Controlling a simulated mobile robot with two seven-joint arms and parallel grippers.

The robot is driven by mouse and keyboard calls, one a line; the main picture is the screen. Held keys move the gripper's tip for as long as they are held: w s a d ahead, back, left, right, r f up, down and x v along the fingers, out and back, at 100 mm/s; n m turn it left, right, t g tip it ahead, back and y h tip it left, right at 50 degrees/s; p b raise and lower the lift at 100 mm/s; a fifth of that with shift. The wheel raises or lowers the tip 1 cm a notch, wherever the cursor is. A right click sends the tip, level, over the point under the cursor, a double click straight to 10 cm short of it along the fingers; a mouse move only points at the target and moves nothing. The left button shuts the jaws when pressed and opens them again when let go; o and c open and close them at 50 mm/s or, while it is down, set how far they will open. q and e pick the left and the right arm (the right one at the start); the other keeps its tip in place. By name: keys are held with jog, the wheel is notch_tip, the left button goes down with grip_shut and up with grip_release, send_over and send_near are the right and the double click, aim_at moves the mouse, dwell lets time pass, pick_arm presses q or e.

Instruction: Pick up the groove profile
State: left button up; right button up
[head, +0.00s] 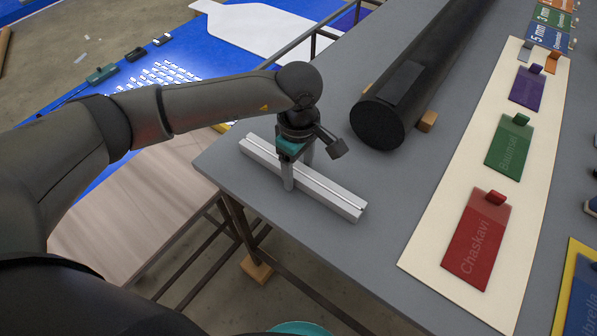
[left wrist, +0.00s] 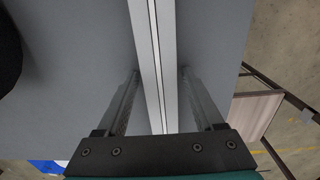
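The groove profile (head: 335,196), a long pale bar with a slot along its top, lies on the grey table near its left corner. My left gripper (head: 298,170) is over the middle of the profile and points down, with one finger on each side of it. In the left wrist view the profile (left wrist: 150,45) runs between the two fingers (left wrist: 160,74), with a visible gap on both sides. The gripper is open and holds nothing. How close the fingertips are to the table is hard to tell. My right gripper is not in view.
A thick black cylinder (head: 435,70) rests on wooden blocks right of the profile. A cream board (head: 430,262) with coloured sample plates lies farther right. The table's left edge (head: 222,184) is close to the profile. Grey tabletop is clear between the profile and the board.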

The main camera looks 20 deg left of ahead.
pick_arm(q)
grip_shut()
dwell(0.3)
dwell(0.4)
notch_tip(320, 180, up, 20)
jog(key=shift+p, duration=0.4)
notch_tip(320, 180, up, 5)
jog(key=p, duration=0.3)
send_over(299, 170)
dwell(0.4)
